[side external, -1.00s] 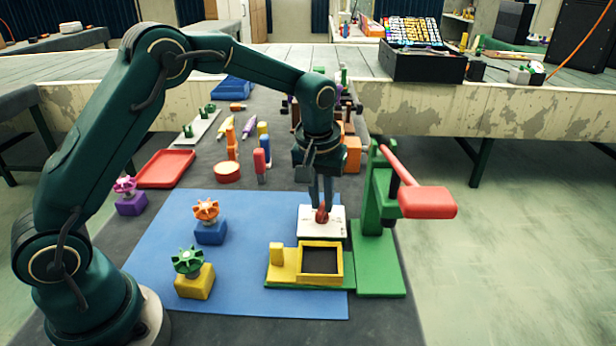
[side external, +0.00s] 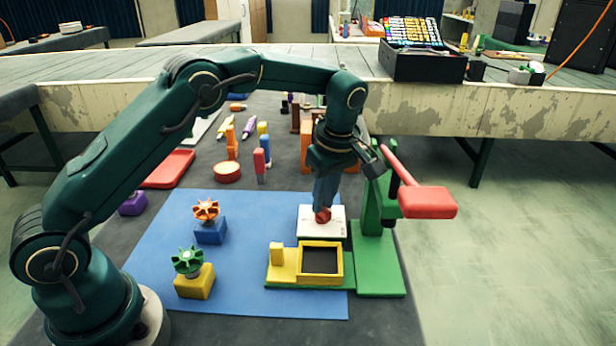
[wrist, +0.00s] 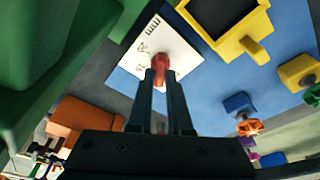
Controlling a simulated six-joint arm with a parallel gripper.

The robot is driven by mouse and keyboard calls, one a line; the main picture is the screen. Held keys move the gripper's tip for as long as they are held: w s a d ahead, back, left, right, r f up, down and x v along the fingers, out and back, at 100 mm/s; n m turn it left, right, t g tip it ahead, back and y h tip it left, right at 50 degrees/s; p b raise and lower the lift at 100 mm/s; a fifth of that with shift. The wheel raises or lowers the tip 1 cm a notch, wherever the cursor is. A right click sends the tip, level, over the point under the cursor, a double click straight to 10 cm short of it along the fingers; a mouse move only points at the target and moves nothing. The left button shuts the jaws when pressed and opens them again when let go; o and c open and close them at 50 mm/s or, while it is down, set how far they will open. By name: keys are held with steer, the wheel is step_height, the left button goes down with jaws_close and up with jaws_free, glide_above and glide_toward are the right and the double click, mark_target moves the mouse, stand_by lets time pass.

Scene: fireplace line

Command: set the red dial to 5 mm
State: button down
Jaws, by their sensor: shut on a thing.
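The red dial (side external: 322,215) sits on a white plate (side external: 308,228) with black scale marks, on the blue mat. My gripper (side external: 323,205) points down at the dial, its fingers shut on it. In the wrist view the red dial (wrist: 160,66) shows between my two fingertips (wrist: 160,76). The white plate (wrist: 133,65) there carries tick marks and printed figures, partly hidden by my fingers. I cannot tell which value the dial points to.
A green press (side external: 378,225) with a red lever (side external: 425,200) stands close right of the dial. A yellow frame (side external: 340,262) is in front. Orange (side external: 207,210) and green (side external: 187,261) handwheels stand left. The blue mat (side external: 250,285) is clear between.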

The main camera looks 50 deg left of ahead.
mark_target(324, 208)
steer(key=c, duration=1.1)
jaws_free()
steer(key=shift+a+v, duration=0.15)
steer(key=shift+v, duration=0.6)
steer(key=shift+a+v, duration=0.15)
steer(key=shift+v, duration=0.55)
steer(key=shift+r, duration=0.1)
steer(key=shift+r, duration=0.1)
steer(key=shift+v, duration=2.45)
